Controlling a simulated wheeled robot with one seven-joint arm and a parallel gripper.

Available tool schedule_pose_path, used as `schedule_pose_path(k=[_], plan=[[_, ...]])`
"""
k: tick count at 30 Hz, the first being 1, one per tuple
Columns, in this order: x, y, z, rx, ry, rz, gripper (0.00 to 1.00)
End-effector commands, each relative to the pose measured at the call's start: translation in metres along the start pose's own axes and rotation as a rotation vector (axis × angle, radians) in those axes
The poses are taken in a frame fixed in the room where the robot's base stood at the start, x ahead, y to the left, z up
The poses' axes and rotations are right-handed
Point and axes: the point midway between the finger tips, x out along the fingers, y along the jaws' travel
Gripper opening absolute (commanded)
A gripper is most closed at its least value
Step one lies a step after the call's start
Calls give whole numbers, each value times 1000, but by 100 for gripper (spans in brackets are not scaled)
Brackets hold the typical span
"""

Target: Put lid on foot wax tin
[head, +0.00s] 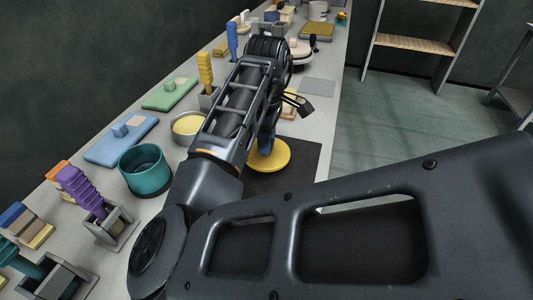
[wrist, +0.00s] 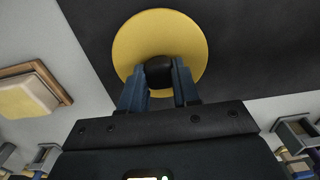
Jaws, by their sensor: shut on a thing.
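The lid (head: 269,157) is a round yellow disc over the black mat (head: 305,165). In the wrist view the lid (wrist: 160,30) shows a dark knob (wrist: 159,70) between my two fingers. My gripper (wrist: 158,88) is shut on this knob; in the head view its blue fingers (head: 266,141) come down onto the lid from above. I cannot tell whether the lid touches the mat. A round grey metal tin (head: 176,139) with pale yellow wax inside stands open to the left of the lid, partly hidden by my arm.
A teal pot (head: 145,170) stands at the front left of the tin. Blue (head: 120,138) and green (head: 171,94) boards, and holders with purple (head: 82,191) and yellow (head: 205,70) handles, line the bench's left. A flat grey square (head: 317,87) lies behind the mat. The bench's right edge is near.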

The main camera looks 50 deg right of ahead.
Motion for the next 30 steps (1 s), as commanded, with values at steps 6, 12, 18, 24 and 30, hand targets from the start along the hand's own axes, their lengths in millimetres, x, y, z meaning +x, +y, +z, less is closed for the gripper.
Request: schedule_pose_path(k=[6,12,18,24,30], plan=[[-10,0,1,0,-2,0,0],[-17,0,0,-1,-1,1,0],[-24,0,0,-1,-2,1,0],[-25,0,0,0,-2,1,0],[-25,0,0,0,-1,1,0]])
